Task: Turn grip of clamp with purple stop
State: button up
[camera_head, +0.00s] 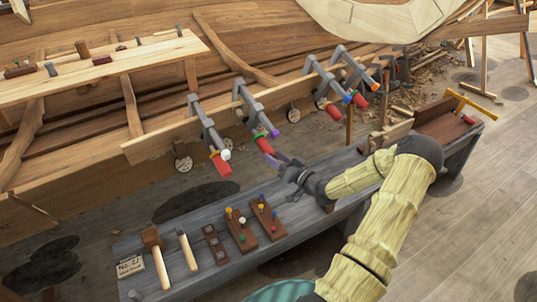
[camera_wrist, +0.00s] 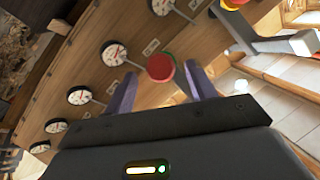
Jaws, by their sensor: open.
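The clamp with the purple stop (camera_head: 274,133) is second from the left on the hull plank. Its grey frame (camera_head: 249,105) hangs over the plank, and its red grip (camera_head: 263,145) points down toward the front. My gripper (camera_head: 273,160) is open just below and in front of this grip. In the wrist view a round red grip end (camera_wrist: 160,68) with a green edge lies between the two purple-grey fingers, near their tips. Contact with the fingers cannot be told. The purple stop cannot be made out in the wrist view.
A clamp with a white stop (camera_head: 226,154) hangs to the left, and clamps with blue (camera_head: 347,98) and orange (camera_head: 375,86) stops hang to the right. Several dial gauges (camera_wrist: 114,53) line the plank.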

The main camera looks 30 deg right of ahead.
jog(key=b+v, duration=0.1)
jog(key=v, duration=1.1)
jog(key=shift+s, duration=0.4)
jog(key=shift+d, duration=0.1)
dwell(0.4)
jog(key=w+a+r+n+g+h+p, duration=0.3)
jog(key=w+a+r+g+h+p, duration=0.15)
jog(key=a+g, duration=0.45)
jog(key=s+a+r+m+g+h+p, duration=0.1)
jog(key=s+a+r+g+p, duration=0.5)
jog(key=s+a+r, duration=0.8)
jog(key=shift+s+a+r, duration=0.2)
jog(key=shift+a+r, duration=0.35)
jog(key=shift+r, duration=0.35)
jog(key=shift+h, duration=0.25)
